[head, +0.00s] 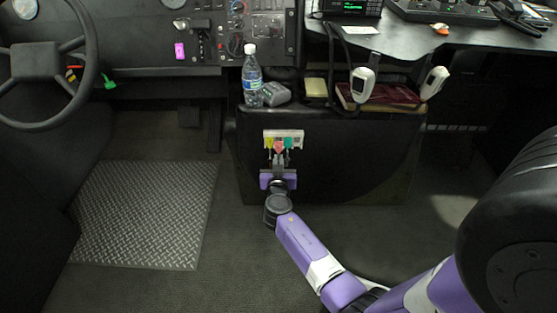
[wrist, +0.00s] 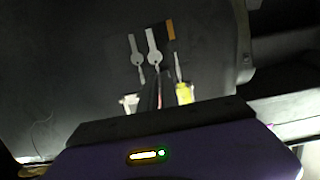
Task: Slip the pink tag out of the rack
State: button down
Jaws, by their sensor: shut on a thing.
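A pale rack (head: 284,134) is on the front of the dark console, below the bottle. A pink tag (head: 279,147) is at its middle, between a yellow tag (head: 269,142) and a green tag (head: 288,142). My gripper (head: 279,157) is right in front of the rack, shut on the pink tag. In the wrist view my gripper (wrist: 166,91) has a thin pinkish strip between its fingers. The yellow tag (wrist: 184,92) is close beside them there. Two silver keys (wrist: 144,47) also show there. Whether the pink tag has left its slot is hidden.
On the console top are a water bottle (head: 252,77), a grey object (head: 275,94), a dark red book (head: 391,95) and two white handsets (head: 362,84). A magenta item (head: 180,50) hangs at the dashboard. The floor before the console is clear.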

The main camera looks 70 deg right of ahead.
jog(key=f+v, duration=0.1)
jog(key=v, duration=0.5)
jog(key=shift+b, duration=0.4)
dwell(0.3)
jog(key=shift+a, duration=0.1)
